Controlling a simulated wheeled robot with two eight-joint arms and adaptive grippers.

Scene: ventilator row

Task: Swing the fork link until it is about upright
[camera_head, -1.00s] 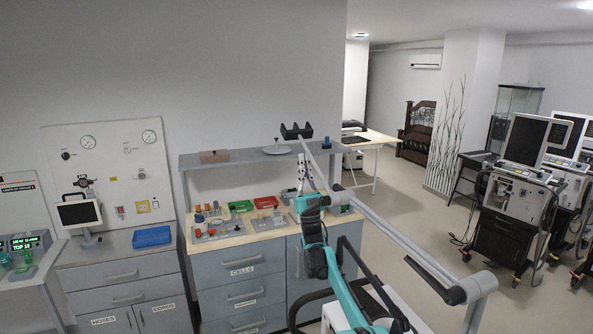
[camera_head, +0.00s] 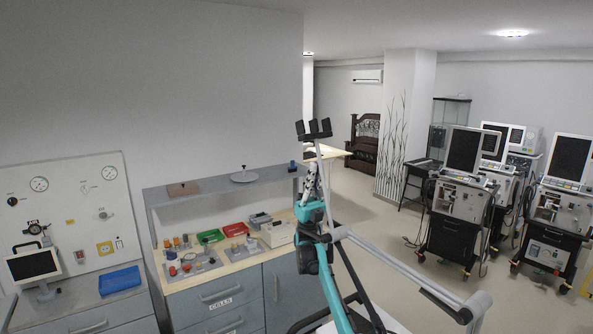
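The fork link is a thin grey rod (camera_head: 321,170) with a dark two-pronged fork (camera_head: 314,131) on its top end. It stands nearly upright, its top leaning slightly left, and its lower end is by the end of a grey bar (camera_head: 395,268). My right gripper (camera_head: 314,171), on the teal arm, is beside the rod's middle, below the fork. It looks close to or against the rod, but I cannot tell if it touches. Its fingers are too small and overlapped to show whether they are open or shut. My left gripper is not in view.
A grey bench (camera_head: 225,292) with small parts and bins stands behind on the left, with a shelf (camera_head: 215,190) above. A panel with gauges (camera_head: 60,215) is at far left. Several ventilator carts (camera_head: 458,232) stand at right, with open floor (camera_head: 385,225) before them.

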